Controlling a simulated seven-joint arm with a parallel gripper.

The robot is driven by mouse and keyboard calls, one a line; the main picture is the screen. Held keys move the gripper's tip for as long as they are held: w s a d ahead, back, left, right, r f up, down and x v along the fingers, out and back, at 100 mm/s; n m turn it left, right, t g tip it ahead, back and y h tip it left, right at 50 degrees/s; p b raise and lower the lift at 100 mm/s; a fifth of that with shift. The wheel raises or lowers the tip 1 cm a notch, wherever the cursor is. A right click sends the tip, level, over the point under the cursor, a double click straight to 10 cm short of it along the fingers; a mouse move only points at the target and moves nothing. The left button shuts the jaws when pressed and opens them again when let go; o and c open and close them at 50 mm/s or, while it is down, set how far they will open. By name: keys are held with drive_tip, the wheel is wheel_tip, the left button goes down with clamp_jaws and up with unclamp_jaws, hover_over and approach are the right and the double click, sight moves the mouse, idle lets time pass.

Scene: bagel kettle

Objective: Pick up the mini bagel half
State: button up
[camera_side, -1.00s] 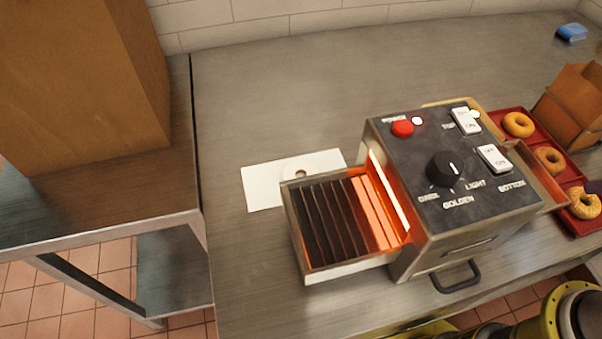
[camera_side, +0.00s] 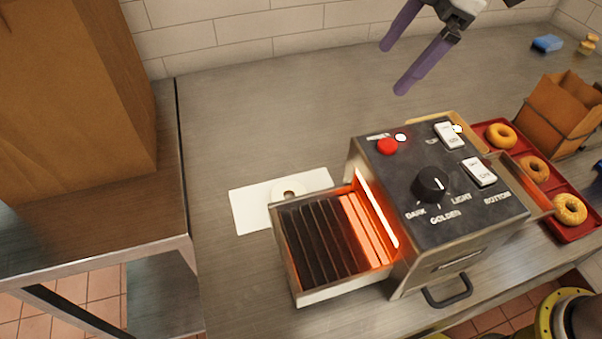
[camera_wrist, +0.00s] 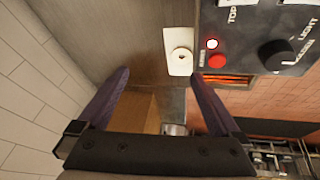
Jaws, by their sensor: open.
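The mini bagel half (camera_side: 288,189) is a pale ring lying on a white sheet (camera_side: 252,208) behind the toaster's conveyor. The conveyor's back edge hides part of it in the side view. In the wrist view the bagel half (camera_wrist: 181,56) lies whole on the white sheet, ahead of the fingers. My gripper (camera_side: 393,70) has two purple fingers, open and empty, high above the back of the counter. It is up and to the right of the bagel half, well apart from it. In the wrist view the fingers of my gripper (camera_wrist: 157,80) stand wide apart.
A conveyor toaster (camera_side: 440,200) with glowing orange elements stands right of the sheet, its conveyor (camera_side: 325,240) reaching left. A red tray (camera_side: 570,232) holds several bagels at the right. The counter behind the sheet is clear.

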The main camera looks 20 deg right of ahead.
drive_tip(key=w+a+f+n+g, duration=0.1)
drive_tip(key=a+f+n+g, duration=0.1)
drive_tip(key=a+f, duration=0.7)
hover_over(292, 188)
drive_tip(key=s+d, duration=0.1)
drive_tip(key=d, duration=0.1)
drive_tip(key=shift+g+h, duration=0.3)
drive_tip(key=x, duration=0.3)
drive_tip(key=d+x, duration=0.1)
drive_tip(key=x, duration=0.1)
drive_tip(key=d+x, duration=0.1)
drive_tip(key=x, duration=0.2)
drive_tip(key=shift+s+a+f, duration=0.1)
drive_tip(key=shift+s+f, duration=0.1)
drive_tip(key=shift+f, duration=0.4)
drive_tip(key=shift+x, duration=3.2)
drive_tip(key=c, duration=1.1)
